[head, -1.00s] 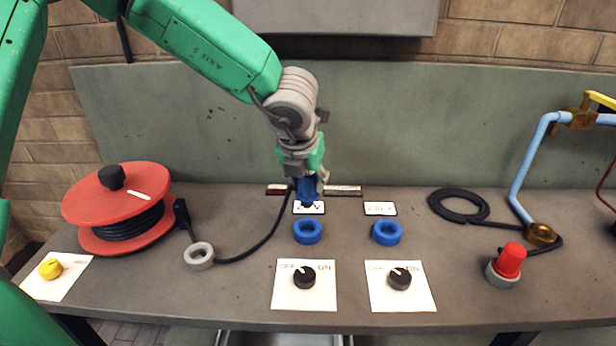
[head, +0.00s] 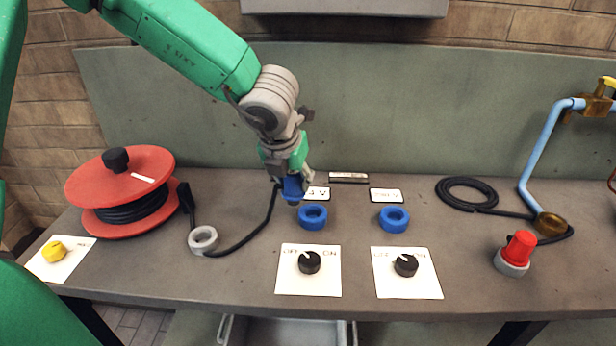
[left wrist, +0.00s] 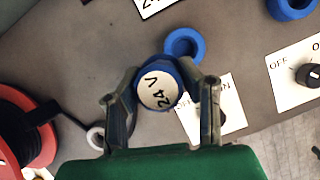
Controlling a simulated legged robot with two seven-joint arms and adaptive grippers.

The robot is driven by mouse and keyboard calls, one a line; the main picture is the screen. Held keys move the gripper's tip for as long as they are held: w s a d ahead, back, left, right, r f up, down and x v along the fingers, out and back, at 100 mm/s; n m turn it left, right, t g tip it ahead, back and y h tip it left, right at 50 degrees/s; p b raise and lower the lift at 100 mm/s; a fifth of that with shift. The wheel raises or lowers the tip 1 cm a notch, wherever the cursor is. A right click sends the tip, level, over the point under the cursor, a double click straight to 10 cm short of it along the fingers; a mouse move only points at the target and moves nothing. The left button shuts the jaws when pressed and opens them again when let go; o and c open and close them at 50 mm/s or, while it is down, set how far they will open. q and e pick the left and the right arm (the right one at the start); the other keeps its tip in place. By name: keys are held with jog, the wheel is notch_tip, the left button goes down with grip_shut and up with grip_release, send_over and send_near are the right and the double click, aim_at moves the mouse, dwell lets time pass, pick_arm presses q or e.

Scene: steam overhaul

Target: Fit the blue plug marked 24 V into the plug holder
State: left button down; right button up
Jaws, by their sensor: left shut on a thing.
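My left gripper (head: 288,178) is shut on the blue plug (head: 294,188), above the bench and just behind and left of a blue ring socket (head: 313,217). In the left wrist view the plug's white end, marked 24 V (left wrist: 158,90), sits between the two fingers. The blue ring (left wrist: 184,44) shows beyond it, apart from the plug. A second blue ring (head: 393,219) is to the right. The plug's lower end is hidden in the wrist view. My right gripper is not in view.
A red cable reel (head: 120,192) stands left, its black cable running near a grey ring (head: 203,239). Two switch panels (head: 308,280) lie in front of the rings. A red plug (head: 519,247), a black coil (head: 467,194) and a blue pipe (head: 548,150) are right.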

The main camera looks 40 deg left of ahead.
pick_arm(q)
jog(key=s+a, duration=0.4)
jog(key=s, duration=0.2)
jog(key=shift+a+p, duration=0.35)
jog(key=shift+p, duration=0.1)
jog(key=shift+s, duration=0.1)
jog(key=s+a+p, duration=0.7)
jog(key=s+p, duration=0.2)
jog(key=shift+s, duration=0.2)
jog(key=shift+f+b, duration=2.4)
jog(key=shift+f, duration=0.6)
jog(key=c, duration=1)
grip_release()
jog(key=shift+r, duration=0.1)
